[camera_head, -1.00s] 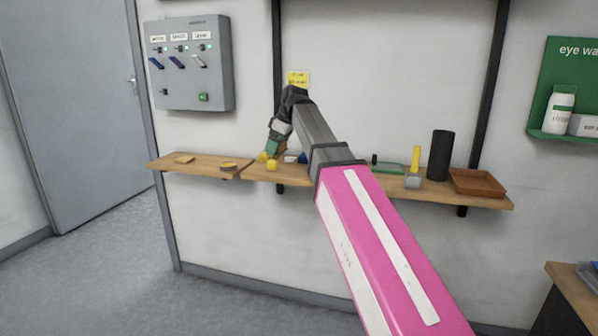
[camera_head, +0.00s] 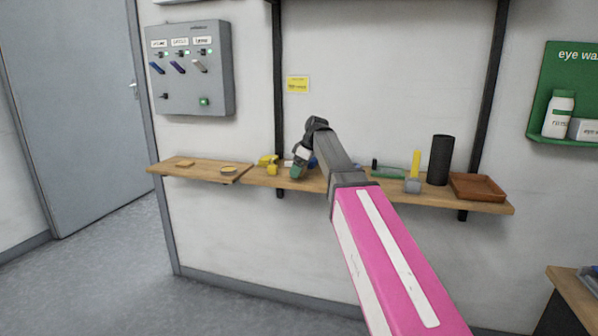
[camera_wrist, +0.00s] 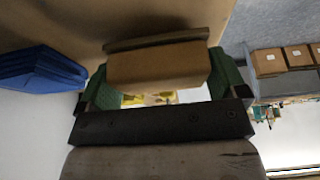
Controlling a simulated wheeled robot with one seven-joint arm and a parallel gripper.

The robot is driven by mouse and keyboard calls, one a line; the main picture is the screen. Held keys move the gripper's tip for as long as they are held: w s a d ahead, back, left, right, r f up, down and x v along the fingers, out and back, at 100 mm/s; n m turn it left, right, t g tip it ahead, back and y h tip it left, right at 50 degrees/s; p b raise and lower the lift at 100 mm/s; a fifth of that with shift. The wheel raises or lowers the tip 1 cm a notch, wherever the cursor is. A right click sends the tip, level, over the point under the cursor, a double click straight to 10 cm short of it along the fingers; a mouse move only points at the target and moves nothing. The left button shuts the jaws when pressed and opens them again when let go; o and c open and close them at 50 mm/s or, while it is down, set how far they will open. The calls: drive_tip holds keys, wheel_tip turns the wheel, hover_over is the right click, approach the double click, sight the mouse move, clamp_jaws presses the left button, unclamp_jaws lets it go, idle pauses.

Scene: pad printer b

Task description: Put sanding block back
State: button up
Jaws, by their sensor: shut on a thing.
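My gripper (camera_head: 297,171) is over the front of the wooden wall shelf (camera_head: 330,183), to the right of some yellow items. In the wrist view its green fingers are shut on a tan-brown sanding block (camera_wrist: 158,70), gripped at both ends. A darker strip runs along the block's far edge. The brown shelf board (camera_wrist: 60,18) shows close behind the block. In the head view the block cannot be made out at the fingers, and whether it touches the shelf cannot be told.
Yellow items (camera_head: 268,164) sit left of my gripper. A blue object (camera_wrist: 40,68) is beside it. To the right are a yellow-handled tool (camera_head: 415,165), a black cylinder (camera_head: 440,160) and a brown tray (camera_head: 477,187).

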drive_tip(key=shift+f, duration=0.45)
drive_tip(key=shift+f, duration=0.1)
drive_tip(key=o, duration=0.6)
drive_tip(key=v, duration=1.2)
